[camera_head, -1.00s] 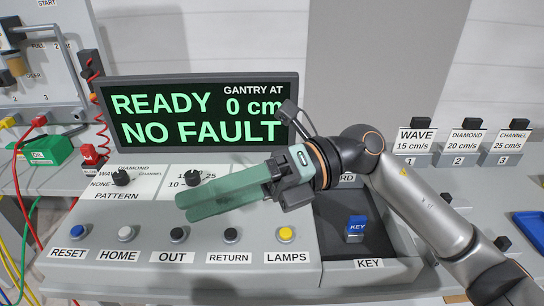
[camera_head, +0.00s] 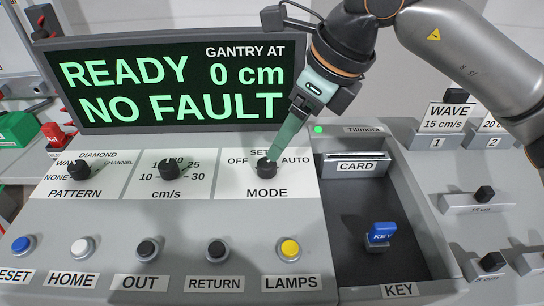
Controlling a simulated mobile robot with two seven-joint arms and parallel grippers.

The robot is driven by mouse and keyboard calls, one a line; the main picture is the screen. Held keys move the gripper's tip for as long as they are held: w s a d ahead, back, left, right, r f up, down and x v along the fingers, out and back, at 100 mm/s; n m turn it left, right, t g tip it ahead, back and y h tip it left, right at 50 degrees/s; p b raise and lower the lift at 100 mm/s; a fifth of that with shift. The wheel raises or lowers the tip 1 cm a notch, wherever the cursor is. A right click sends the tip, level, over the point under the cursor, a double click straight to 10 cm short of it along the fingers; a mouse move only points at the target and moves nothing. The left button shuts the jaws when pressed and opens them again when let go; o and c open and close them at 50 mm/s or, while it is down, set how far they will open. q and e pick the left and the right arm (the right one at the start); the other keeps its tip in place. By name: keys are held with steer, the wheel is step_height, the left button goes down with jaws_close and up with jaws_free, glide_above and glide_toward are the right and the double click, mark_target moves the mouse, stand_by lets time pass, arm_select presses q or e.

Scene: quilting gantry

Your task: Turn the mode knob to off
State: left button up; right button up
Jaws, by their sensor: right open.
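The mode knob (camera_head: 265,168) is a small black dial with a white mark, on the panel below the display. Labels OFF, SET and AUTO stand around it, with MODE below. Its mark seems to point up and to the right, but the fingers partly hide this spot. My right gripper (camera_head: 277,153) comes down from the upper right, with its green fingers tilted and their tips at the knob's upper right side. It is open, though the fingers overlap in this view. I cannot tell whether the tips touch the knob. My left gripper is not in view.
The display (camera_head: 170,85) reads READY, 0 cm and NO FAULT. The pattern knob (camera_head: 78,169) and speed knob (camera_head: 169,168) stand to the left. Several push buttons, including the yellow lamps button (camera_head: 289,249), line the front. A blue key (camera_head: 381,234) stands in the tray at right.

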mark_target(269, 163)
steer(key=x, duration=0.7)
steer(key=shift+f, duration=0.3)
steer(key=shift+c, duration=0.4)
jaws_close()
